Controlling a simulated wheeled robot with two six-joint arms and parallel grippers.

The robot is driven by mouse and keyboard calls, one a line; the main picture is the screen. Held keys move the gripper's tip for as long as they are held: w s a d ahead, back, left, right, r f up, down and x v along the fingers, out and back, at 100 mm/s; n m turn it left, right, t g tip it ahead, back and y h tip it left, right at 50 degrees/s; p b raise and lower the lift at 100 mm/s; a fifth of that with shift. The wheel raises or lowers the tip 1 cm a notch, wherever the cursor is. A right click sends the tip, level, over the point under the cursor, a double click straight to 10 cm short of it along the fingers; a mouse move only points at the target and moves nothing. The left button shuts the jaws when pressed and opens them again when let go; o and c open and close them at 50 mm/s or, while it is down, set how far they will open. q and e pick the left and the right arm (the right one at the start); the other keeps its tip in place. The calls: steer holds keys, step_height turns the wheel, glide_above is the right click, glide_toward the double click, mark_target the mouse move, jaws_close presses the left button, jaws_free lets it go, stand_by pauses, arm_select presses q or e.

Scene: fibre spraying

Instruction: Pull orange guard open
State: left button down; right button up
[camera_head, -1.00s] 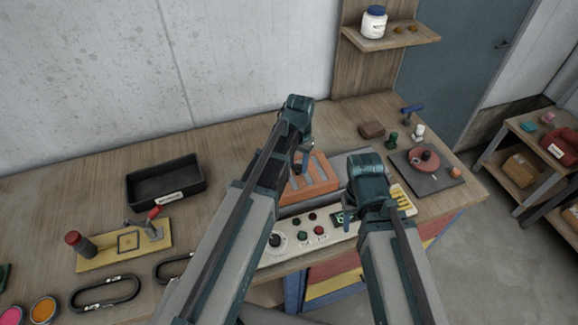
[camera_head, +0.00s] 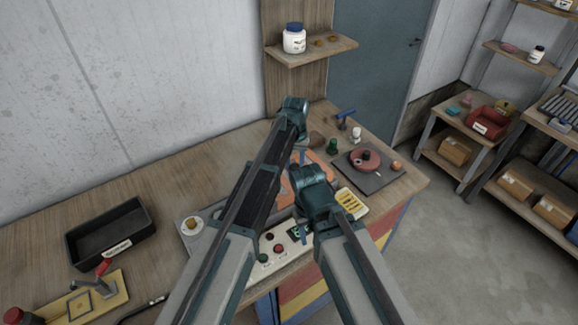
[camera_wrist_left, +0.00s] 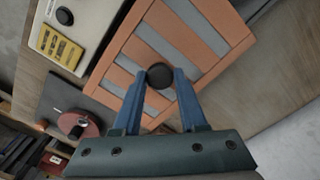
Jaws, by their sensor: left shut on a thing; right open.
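The orange guard (camera_head: 322,168) is a slatted orange panel on the bench, partly hidden behind my arms. In the left wrist view it shows as an orange frame (camera_wrist_left: 219,22) with grey gaps and a round black knob (camera_wrist_left: 160,76). My left gripper (camera_wrist_left: 160,80) is shut on this knob, one blue finger on each side. In the head view my left gripper (camera_head: 302,156) points down over the guard, its fingertips mostly hidden. My right gripper (camera_head: 300,232) is open above the control panel (camera_head: 285,256), in front of the guard.
A white dish (camera_head: 184,230) with an orange-brown item sits left of the arms. A black tray (camera_head: 112,250) and a yellow fixture (camera_head: 110,290) are further left. A red round device (camera_head: 356,167) on a dark plate stands to the guard's right. Bench between tray and wall is clear.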

arm_select(q)
steer(key=shift+c, duration=2.2)
jaws_free()
steer(key=shift+r, duration=0.1)
step_height(320, 180, up, 14)
steer(key=p, duration=1.3)
steer(key=shift+p, duration=0.4)
steer(key=shift+f, duration=0.2)
